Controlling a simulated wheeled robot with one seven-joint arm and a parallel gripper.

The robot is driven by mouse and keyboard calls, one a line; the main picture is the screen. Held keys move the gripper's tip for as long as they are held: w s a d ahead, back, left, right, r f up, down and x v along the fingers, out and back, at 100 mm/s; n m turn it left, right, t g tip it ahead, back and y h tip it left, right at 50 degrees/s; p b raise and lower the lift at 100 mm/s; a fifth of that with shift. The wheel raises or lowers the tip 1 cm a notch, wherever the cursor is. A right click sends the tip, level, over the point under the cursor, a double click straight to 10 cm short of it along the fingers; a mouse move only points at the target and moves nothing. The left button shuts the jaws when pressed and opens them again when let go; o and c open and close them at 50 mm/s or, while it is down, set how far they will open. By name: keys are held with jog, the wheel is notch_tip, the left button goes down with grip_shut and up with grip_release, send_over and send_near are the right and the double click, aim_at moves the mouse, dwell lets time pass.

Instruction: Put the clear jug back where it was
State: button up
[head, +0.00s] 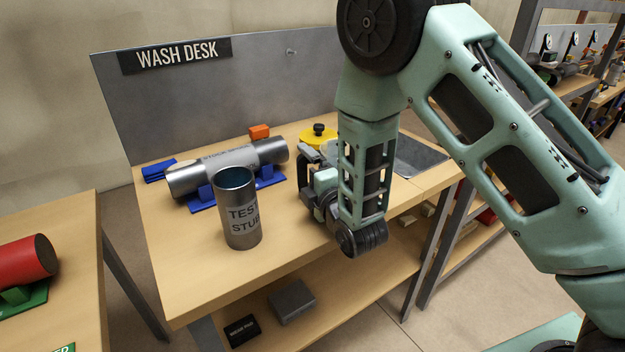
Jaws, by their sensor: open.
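I cannot make out a clear jug in the head view; my arm and gripper hide part of the wash desk. My gripper (308,158) is over the right half of the wash desk (180,285), in front of a yellow disc with a black knob (318,136). The gripper is open, though its fingers are partly hidden by its own body. Whether anything stands between or behind them cannot be told. The WASH DESK sign (176,55) is on the grey back panel.
A metal cylinder marked TEST STUB (242,225) stands upright left of my gripper. Behind it a grey pipe (230,165) lies on blue supports, near an orange block (259,132) and blue cloth (158,171). A dark grey panel (418,157) lies right. The desk's front left is clear.

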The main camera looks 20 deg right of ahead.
jog(key=b+v, duration=0.2)
jog(key=v, duration=0.7)
jog(key=shift+s, duration=0.25)
jog(key=shift+s+d+r+p, duration=0.1)
jog(key=shift+r+p, duration=0.25)
jog(key=shift+p, duration=0.9)
jog(key=shift+s+d+p, duration=0.1)
jog(key=shift+s+p, duration=0.45)
jog(key=shift+p, duration=0.55)
jog(key=shift+s+d+f+p, duration=0.15)
jog(key=shift+s+f+p, duration=0.1)
jog(key=shift+s+p, duration=0.45)
jog(key=shift+w, duration=0.1)
